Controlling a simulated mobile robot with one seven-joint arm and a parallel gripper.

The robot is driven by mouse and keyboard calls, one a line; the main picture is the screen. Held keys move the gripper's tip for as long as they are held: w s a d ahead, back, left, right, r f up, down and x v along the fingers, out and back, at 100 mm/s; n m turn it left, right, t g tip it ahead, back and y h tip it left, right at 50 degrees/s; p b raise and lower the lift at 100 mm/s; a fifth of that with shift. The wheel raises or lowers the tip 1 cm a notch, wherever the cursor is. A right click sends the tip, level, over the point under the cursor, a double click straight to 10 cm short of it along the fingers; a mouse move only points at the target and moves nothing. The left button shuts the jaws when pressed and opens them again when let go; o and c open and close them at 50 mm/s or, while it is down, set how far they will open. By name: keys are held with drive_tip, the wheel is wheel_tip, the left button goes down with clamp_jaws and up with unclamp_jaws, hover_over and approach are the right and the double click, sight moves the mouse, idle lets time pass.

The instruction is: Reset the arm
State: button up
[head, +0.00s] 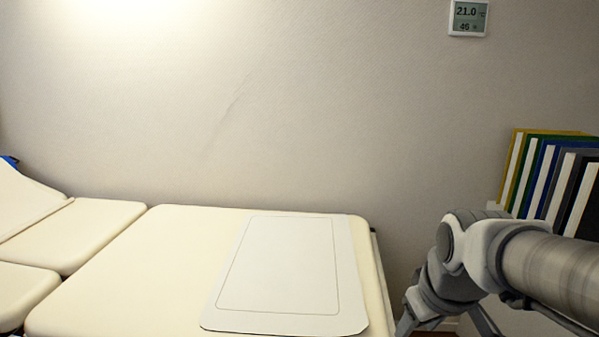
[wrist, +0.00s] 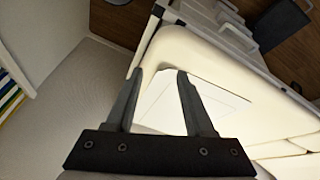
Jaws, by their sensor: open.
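My gripper (wrist: 160,72) shows in the wrist view with its two dark fingers spread apart and nothing between them. Beyond the fingertips are the end of the cream padded couch (wrist: 205,55) and the white mat on it. In the head view my grey arm reaches in from the right edge and bends down beside the couch's right end. My gripper is hidden in the head view.
The cream couch (head: 130,265) fills the lower left, with a white mat (head: 285,265) lying flat on its right end. Several upright binders (head: 545,175) stand at the right, behind my arm. A wall display (head: 468,18) hangs above.

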drive_tip(key=s+a+r+m+t, duration=0.1)
drive_tip(key=s+a+r+m, duration=0.25)
drive_tip(key=s, duration=0.45)
wheel_tip(320, 180, up, 21)
drive_tip(key=p, duration=2.2)
drive_tip(key=shift+s+a+r, duration=0.15)
drive_tip(key=shift+a+r, duration=0.05)
drive_tip(key=shift+a, duration=0.15)
drive_tip(key=shift+s+a, duration=0.1)
